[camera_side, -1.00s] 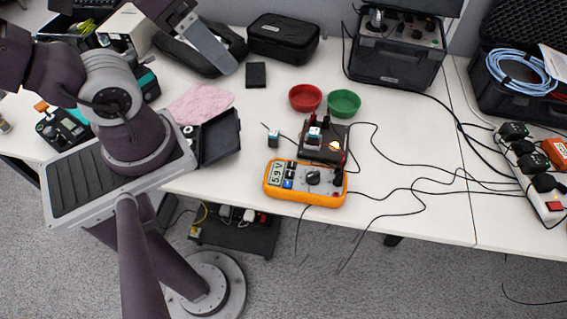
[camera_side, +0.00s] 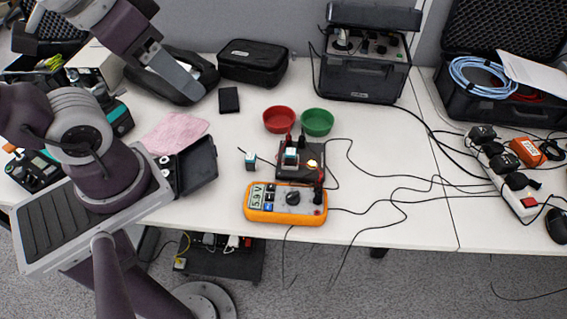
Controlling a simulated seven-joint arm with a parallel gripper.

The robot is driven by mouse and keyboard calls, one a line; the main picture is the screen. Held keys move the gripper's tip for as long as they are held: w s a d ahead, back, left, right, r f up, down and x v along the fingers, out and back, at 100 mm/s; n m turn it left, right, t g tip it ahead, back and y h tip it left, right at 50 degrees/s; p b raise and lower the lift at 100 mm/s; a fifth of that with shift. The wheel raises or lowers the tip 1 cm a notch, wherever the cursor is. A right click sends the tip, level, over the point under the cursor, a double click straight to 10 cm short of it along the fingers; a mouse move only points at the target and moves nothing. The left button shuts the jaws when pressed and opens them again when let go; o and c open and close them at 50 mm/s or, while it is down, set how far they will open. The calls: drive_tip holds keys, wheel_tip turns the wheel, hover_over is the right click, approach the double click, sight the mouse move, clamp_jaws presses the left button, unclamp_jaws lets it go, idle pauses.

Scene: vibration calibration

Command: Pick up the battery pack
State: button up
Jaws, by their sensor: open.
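No label marks the battery pack, so I cannot tell for certain which item it is. A small flat black block (camera_side: 229,100) lies alone at the back of the table and may be it. My gripper (camera_side: 194,92) is the grey end of my arm at upper left, above the soft black case. It is open and holds nothing visible; its fingers are hard to make out. The black block is a short way to its right, and the two look apart.
An orange multimeter (camera_side: 286,203) sits at the front edge, with a cabled black unit (camera_side: 314,153) behind it. Red (camera_side: 279,120) and green (camera_side: 317,122) bowls stand farther back. A black case (camera_side: 253,63) is behind the block. Loose cables cross the right side.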

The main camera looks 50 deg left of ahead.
drive_tip(key=w+f+n+g, duration=0.2)
drive_tip(key=w+f+n, duration=0.1)
drive_tip(key=w, duration=0.8)
drive_tip(key=n+g, duration=0.3)
drive_tip(key=n, duration=0.2)
hover_over(291, 151)
drive_tip(key=s+d, duration=0.1)
wheel_tip(291, 151, down, 19)
drive_tip(key=shift+n+g, duration=0.3)
drive_tip(key=shift+n, duration=0.2)
drive_tip(key=f, duration=0.8)
drive_tip(key=a+f, duration=0.1)
drive_tip(key=f, duration=0.3)
drive_tip(key=shift+w, duration=0.4)
drive_tip(key=shift+r, duration=0.1)
clamp_jaws()
